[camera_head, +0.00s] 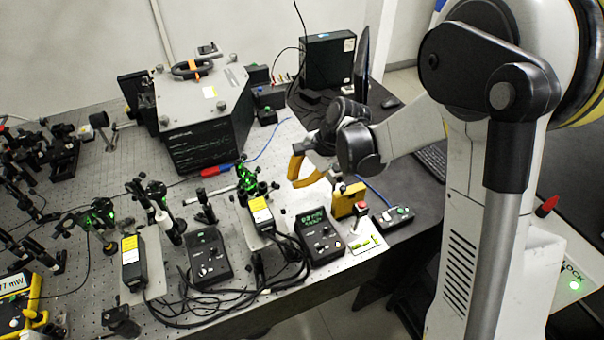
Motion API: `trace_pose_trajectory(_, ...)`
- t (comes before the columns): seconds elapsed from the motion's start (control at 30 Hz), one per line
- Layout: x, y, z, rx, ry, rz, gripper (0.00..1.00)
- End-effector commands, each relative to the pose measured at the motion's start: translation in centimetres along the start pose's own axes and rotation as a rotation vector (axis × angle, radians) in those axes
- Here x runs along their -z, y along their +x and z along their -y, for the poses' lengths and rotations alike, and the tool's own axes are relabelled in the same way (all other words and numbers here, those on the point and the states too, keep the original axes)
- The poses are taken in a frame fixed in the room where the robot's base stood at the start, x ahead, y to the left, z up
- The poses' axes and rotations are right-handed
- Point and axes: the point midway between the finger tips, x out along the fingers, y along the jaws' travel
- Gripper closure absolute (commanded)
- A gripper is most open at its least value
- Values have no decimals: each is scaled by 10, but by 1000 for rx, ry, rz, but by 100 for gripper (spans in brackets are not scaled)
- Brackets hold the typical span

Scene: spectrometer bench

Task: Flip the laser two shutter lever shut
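Two black laser heads with yellow labels stand on the bench, one at the left (131,262) and one near the middle (261,217). I cannot read which is laser two. The shutter lever is too small to make out on either one. Green glow shows on the optics beyond both heads. My gripper (303,174), with yellow fingers, hangs over the bench, above and to the right of the middle laser head and apart from it. It appears to hold nothing.
Two black control boxes (207,262) (320,240) with trailing cables sit by the laser heads. A large black and grey instrument (203,120) stands behind. Optics crowd the left.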

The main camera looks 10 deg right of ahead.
Motion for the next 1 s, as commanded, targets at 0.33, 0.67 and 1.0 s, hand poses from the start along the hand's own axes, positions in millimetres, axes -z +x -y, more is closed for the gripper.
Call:
trace_pose_trajectory(0.33,-21,20,0,0,0,1,100)
trace_pose_trajectory(0.67,-32,11,0,0,0,0,100)
trace_pose_trajectory(1.0,-32,10,0,-4,-3,-8,100)
